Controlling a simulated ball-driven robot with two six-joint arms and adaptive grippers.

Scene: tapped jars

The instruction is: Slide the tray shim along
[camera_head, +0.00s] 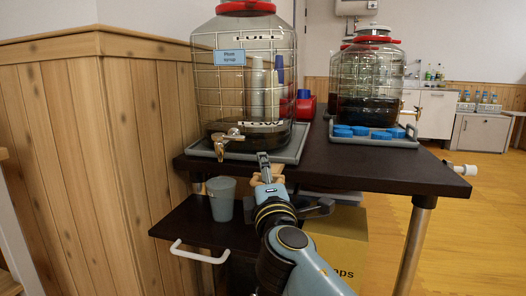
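A tan wooden block (256,181), which looks like the tray shim, shows at the front edge of the dark table below the near jar's tray. It is partly hidden behind my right gripper (265,166). The gripper reaches up to the block and overlaps it; I cannot tell whether they touch or whether the fingers are open or shut. The grey tray (292,153) lies on the table under the large near glass jar (205,85), which holds dark liquid and has a brass tap (222,142). My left gripper is not in view.
A grey cup (221,200) stands on a lower dark shelf (180,222) with a white handle. A second jar (368,85) and blue lids (381,135) sit on another tray at the back right. The dark table (390,170) is clear at the front right. A wooden wall stands left.

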